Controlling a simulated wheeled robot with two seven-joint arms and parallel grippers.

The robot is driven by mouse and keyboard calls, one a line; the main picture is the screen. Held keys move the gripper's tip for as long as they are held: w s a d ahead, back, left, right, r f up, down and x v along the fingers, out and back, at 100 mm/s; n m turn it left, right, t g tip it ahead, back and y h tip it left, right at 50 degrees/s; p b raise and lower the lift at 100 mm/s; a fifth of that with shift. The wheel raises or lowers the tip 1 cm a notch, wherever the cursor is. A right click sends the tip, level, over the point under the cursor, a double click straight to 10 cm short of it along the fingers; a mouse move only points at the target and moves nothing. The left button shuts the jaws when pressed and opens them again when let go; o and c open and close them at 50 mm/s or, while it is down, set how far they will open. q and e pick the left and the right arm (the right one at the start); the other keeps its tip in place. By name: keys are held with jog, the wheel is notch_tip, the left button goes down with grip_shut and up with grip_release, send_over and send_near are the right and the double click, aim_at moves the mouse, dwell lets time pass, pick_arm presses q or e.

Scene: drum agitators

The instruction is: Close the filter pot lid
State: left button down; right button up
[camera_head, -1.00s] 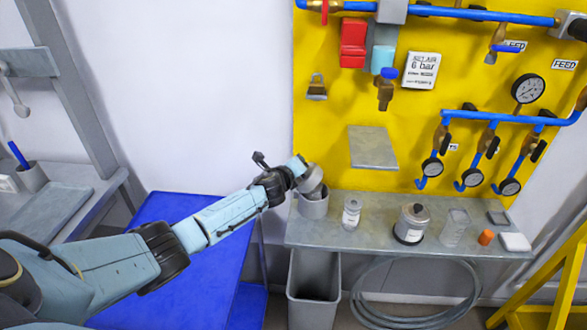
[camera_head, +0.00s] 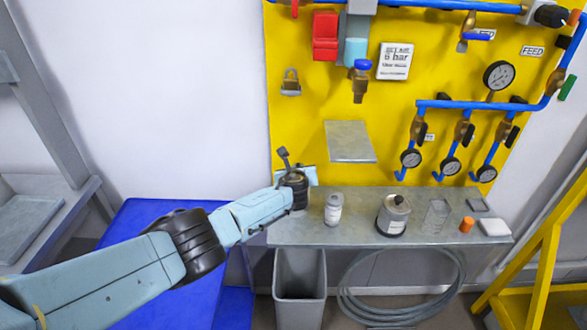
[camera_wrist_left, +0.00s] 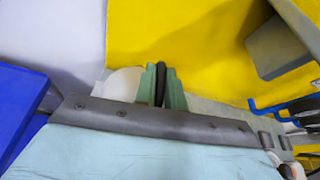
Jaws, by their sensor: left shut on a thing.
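My left gripper (camera_head: 308,175) is at the left end of the grey shelf. In the left wrist view, its green fingers (camera_wrist_left: 162,75) are close together around a narrow dark piece (camera_wrist_left: 160,85), perhaps a handle or tab of the lid. A pale rounded surface (camera_wrist_left: 123,84) shows just left of the fingers; I cannot tell whether it is the pot or its lid. In the head view, my wrist and gripper cover the place of the grey filter pot, so how its lid sits is hidden. My right gripper is not in view.
The grey shelf (camera_head: 350,236) bears a white bottle (camera_head: 333,210), a labelled metal can (camera_head: 393,216), a clear container (camera_head: 436,217) and an orange cap (camera_head: 467,225). A small grey ledge (camera_head: 349,142) juts from the yellow panel (camera_head: 300,120). A grey bin (camera_head: 299,290) stands below.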

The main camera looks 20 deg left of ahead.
pick_arm(q)
jog(key=shift+s+d+f, duration=0.1)
jog(key=shift+f, duration=0.15)
jog(key=c, duration=1.6)
grip_release()
jog(key=shift+o, duration=0.5)
jog(key=shift+r, duration=0.1)
